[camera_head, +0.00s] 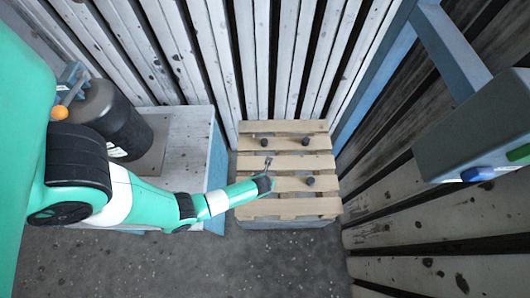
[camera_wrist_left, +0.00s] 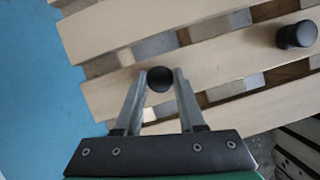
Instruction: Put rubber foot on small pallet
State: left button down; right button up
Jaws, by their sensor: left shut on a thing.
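The small pallet (camera_head: 287,160) is made of light wooden slats and stands against the back wall in the head view. My left gripper (camera_head: 268,160) reaches over its left part. In the left wrist view my left gripper (camera_wrist_left: 161,72) is shut on a black round rubber foot (camera_wrist_left: 160,79), over the pallet slats (camera_wrist_left: 185,75). I cannot tell whether the foot touches the wood. One also shows in the left wrist view (camera_wrist_left: 296,36). My right gripper is out of view.
A light table with a blue side (camera_head: 217,165) stands left of the pallet, with a dark cylindrical housing (camera_head: 112,118) on it. A grey box with blue and green buttons (camera_head: 480,130) is at the right. Slatted walls close the back and right. The front floor is clear.

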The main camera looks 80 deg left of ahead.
pick_arm(q)
jog(key=c, duration=0.5)
grip_release()
jog(key=shift+f, duration=0.15)
jog(key=shift+r, duration=0.3)
jog(key=p+v, duration=0.8)
jog(key=v, duration=0.3)
jog(key=shift+d+r+p, duration=0.2)
jog(key=shift+r+p, duration=0.15)
jog(key=shift+s, duration=0.1)
